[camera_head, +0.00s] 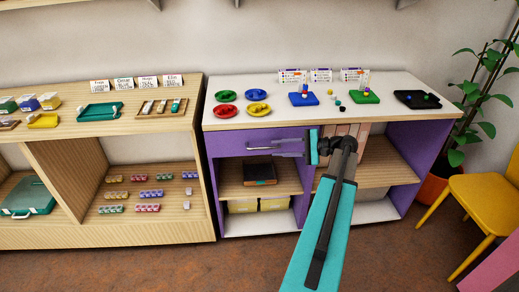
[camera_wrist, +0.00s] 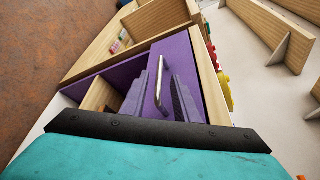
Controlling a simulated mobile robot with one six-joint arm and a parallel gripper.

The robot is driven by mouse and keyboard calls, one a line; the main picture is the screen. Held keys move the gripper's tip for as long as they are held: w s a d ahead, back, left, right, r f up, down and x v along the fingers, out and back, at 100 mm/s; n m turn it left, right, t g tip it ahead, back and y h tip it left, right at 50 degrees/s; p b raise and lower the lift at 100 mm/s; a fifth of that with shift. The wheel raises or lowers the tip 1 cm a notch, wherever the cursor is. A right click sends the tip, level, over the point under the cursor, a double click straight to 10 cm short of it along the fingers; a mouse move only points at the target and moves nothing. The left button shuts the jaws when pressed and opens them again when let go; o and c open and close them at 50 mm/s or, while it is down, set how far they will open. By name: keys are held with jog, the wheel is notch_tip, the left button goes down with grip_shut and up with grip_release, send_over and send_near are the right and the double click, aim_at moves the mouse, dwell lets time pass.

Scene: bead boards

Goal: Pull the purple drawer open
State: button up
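The purple drawer (camera_head: 240,137) sits under the white top of the right-hand cabinet, and its front looks flush with the cabinet. Its silver bar handle (camera_head: 259,148) points towards my gripper (camera_head: 284,147), which is in front of the drawer's right part. In the wrist view the purple drawer front (camera_wrist: 178,52) fills the middle, with the handle (camera_wrist: 159,85) on it. Whether either finger touches the bar cannot be told.
The white cabinet top (camera_head: 233,117) holds red, green and yellow dishes, bead boards and cards. A dark box (camera_head: 260,174) lies on the shelf below the drawer. A wooden shelf unit (camera_head: 150,225) stands left, and a yellow chair (camera_head: 482,205) and potted plant (camera_head: 434,188) stand right.

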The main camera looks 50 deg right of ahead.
aim_at(263, 148)
jog(key=x, duration=0.8)
jog(key=shift+w+a+f, duration=0.1)
jog(key=shift+w+a, duration=0.05)
jog(key=shift+w, duration=0.05)
grip_shut()
